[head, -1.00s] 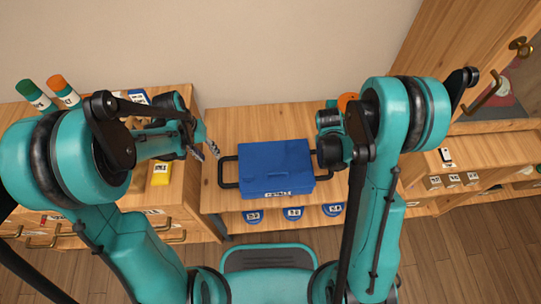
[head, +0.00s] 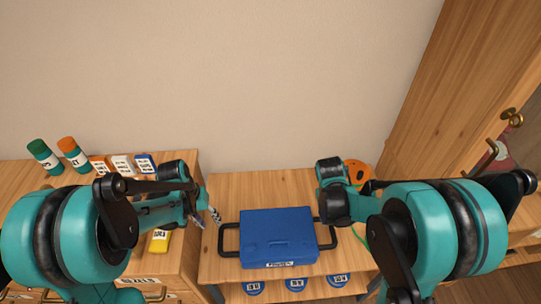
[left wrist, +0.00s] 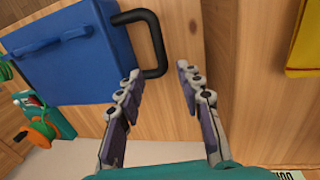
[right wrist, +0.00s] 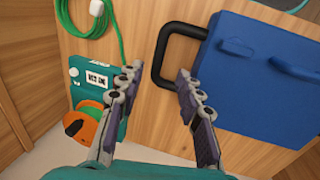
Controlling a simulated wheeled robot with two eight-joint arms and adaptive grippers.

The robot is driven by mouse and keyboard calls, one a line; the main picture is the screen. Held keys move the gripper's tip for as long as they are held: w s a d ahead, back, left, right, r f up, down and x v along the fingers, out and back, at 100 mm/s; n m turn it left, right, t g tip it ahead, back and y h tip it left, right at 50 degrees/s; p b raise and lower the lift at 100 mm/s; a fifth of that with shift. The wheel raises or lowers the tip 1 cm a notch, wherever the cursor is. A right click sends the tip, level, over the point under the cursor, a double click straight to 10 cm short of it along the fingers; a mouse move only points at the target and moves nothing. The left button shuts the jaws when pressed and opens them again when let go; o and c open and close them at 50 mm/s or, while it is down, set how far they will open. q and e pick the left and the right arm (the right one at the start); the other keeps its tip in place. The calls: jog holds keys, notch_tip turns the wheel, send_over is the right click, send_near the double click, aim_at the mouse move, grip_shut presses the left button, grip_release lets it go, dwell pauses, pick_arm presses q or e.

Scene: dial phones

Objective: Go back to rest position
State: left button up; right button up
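My left gripper (head: 208,213) is just left of the blue box (head: 280,236) in the head view. In the left wrist view its two fingers (left wrist: 158,88) are apart with nothing between them, close to a black side handle (left wrist: 153,50) of the box. My right gripper shows in the right wrist view (right wrist: 157,85) with its fingers apart and empty, close to the other black handle (right wrist: 163,62). In the head view its fingers are hidden behind my right arm. The box sits closed on the wooden table (head: 225,187).
On the left cabinet stand a green-capped bottle (head: 45,157), an orange-capped bottle (head: 73,154) and labelled boxes (head: 122,166). A yellow item (head: 160,241) lies nearer. An orange reel (head: 357,172) and green cable (right wrist: 121,20) are by the right gripper. A tall wooden cabinet (head: 455,90) stands right.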

pick_arm(q)
jog(key=shift+r, duration=0.1)
pick_arm(e)
jog(key=shift+r, duration=0.1)
